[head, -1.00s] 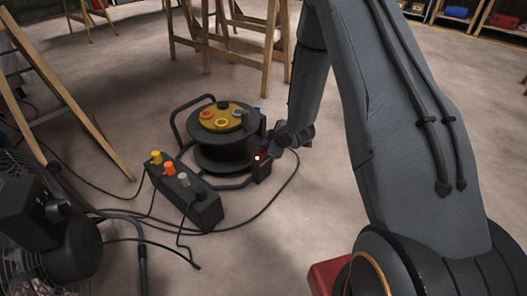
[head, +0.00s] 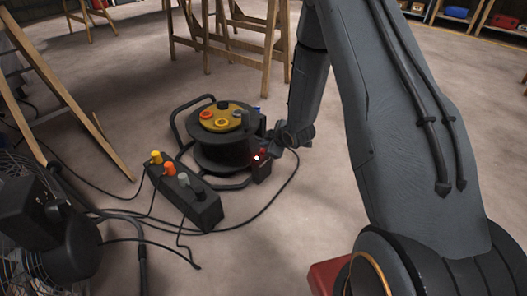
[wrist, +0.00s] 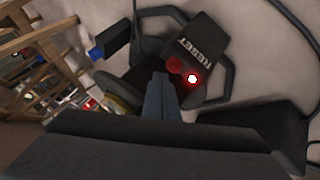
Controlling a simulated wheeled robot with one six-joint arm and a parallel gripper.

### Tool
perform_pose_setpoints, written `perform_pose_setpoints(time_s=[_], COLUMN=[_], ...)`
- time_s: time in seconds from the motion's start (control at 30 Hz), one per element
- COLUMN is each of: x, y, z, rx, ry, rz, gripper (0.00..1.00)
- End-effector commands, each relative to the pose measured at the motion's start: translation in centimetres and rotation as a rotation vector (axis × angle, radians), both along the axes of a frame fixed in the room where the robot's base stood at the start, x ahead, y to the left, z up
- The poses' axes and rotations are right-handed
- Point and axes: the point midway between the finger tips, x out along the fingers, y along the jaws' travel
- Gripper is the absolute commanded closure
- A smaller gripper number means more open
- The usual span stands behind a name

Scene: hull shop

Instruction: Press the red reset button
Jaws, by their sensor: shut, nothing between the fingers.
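The red reset button (wrist: 174,64) is a round dark-red cap on a small black box (wrist: 208,38) with a white RESET label, in the wrist view. A bright red lamp (wrist: 192,78) glows beside it. In the head view the box (head: 262,172) sits low on the right side of the black cable reel (head: 225,152), its lamp lit (head: 257,158). My gripper (wrist: 160,78) is shut and empty, its fingertips just beside the button in the wrist view. I cannot tell whether they touch it. In the head view my gripper (head: 275,139) is just above and right of the box.
A black power strip (head: 190,200) with several coloured plugs lies left of the reel. Cables cross the floor around both. A fan (head: 45,220) stands at the left, and wooden trestles (head: 235,45) stand behind. The floor right of the reel is mostly clear.

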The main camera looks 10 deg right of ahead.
Motion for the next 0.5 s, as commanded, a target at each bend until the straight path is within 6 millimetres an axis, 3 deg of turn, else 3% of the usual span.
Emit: perform_pose_setpoints(time_s=[0.5], x=[-0.01], y=[-0.05], z=[-0.87], rx=[0.0], ry=[0.0], rz=[0.0], gripper=[1.0])
